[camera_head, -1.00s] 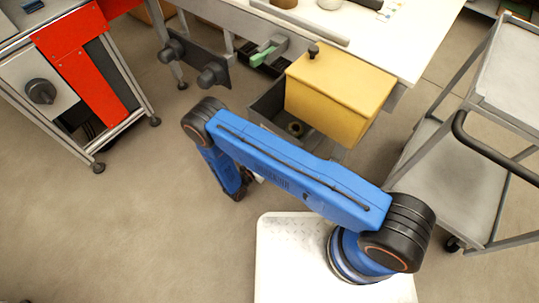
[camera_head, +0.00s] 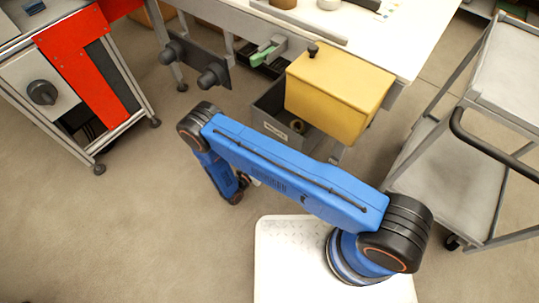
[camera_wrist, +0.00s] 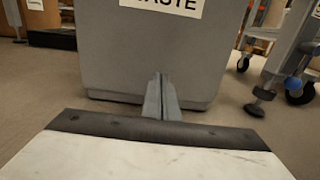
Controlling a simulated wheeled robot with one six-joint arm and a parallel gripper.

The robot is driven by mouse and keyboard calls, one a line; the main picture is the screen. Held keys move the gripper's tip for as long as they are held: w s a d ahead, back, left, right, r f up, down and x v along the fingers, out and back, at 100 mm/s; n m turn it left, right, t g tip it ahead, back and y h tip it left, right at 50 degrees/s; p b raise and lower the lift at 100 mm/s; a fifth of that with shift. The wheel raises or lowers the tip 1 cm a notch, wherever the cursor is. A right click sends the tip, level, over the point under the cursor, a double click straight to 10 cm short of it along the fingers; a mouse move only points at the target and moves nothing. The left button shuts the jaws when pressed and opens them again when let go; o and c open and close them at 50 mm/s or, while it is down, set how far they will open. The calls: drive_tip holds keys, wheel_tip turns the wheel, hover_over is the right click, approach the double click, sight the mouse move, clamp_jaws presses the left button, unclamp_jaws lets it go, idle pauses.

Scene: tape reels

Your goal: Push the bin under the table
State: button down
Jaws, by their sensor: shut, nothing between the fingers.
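The bin (camera_head: 268,120) is dark grey and open-topped, with a pale label on its front. It stands on the floor at the front edge of the table (camera_head: 395,50), jutting out toward me, with the yellow box above hiding part of it. In the wrist view the bin's grey front (camera_wrist: 125,60) fills the upper middle, with a white label reading WASTE. My gripper (camera_wrist: 162,80) is shut and empty, its fingertips in front of the lower part of that face. I cannot tell whether they touch it. In the head view my blue arm hides most of the gripper.
The yellow box (camera_head: 335,95) overhangs the bin at the table's front. A grey trolley (camera_head: 450,185) stands to the right. A red-panelled workbench (camera_head: 85,75) stands at the left. Open floor (camera_head: 110,230) lies on the left and in front.

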drive_tip(key=v, duration=0.9)
drive_tip(key=shift+a, duration=0.1)
drive_tip(key=shift+s, duration=0.1)
